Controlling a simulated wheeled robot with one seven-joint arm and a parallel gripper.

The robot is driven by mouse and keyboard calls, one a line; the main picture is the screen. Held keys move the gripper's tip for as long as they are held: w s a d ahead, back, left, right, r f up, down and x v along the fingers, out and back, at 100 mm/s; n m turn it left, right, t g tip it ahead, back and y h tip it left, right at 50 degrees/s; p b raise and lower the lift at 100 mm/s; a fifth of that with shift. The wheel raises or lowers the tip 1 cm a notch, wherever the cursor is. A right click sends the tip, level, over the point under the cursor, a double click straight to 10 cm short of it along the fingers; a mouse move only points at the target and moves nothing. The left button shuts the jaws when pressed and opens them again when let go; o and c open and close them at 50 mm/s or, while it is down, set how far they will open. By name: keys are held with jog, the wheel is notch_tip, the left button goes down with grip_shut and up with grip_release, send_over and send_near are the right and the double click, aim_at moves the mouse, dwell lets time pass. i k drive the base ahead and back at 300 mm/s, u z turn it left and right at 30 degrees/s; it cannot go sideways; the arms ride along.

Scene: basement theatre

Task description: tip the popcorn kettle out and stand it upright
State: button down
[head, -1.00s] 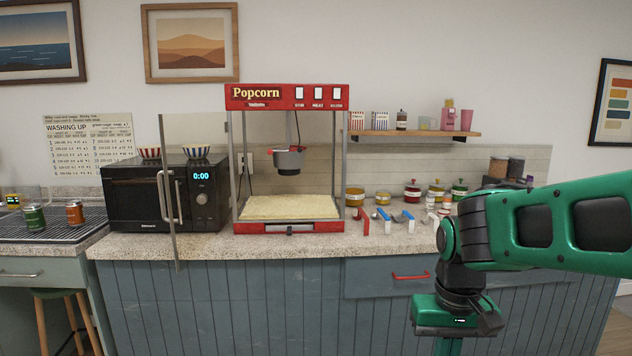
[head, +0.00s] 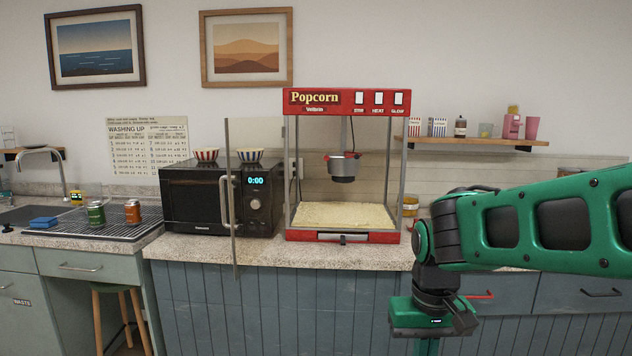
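The popcorn kettle (head: 343,168) is a small dark grey pot with a lighter rim and a red knob at its side. It hangs upright inside the red popcorn machine (head: 346,102), above a bed of pale popcorn (head: 342,215). The machine's glass door (head: 232,190) stands swung open at its left, in front of the microwave. My green arm reaches in from the right, and its wrist is in front of the counter, well to the right of and below the kettle. My gripper's fingertips are not visible.
A black microwave (head: 203,200) with two striped bowls on top stands left of the machine. A wall shelf (head: 470,141) holds cups and boxes. My arm hides much of the right counter.

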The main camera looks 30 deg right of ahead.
aim_at(342, 169)
jog(key=z, duration=0.15)
jog(key=i, duration=1.2)
jog(key=z, duration=0.45)
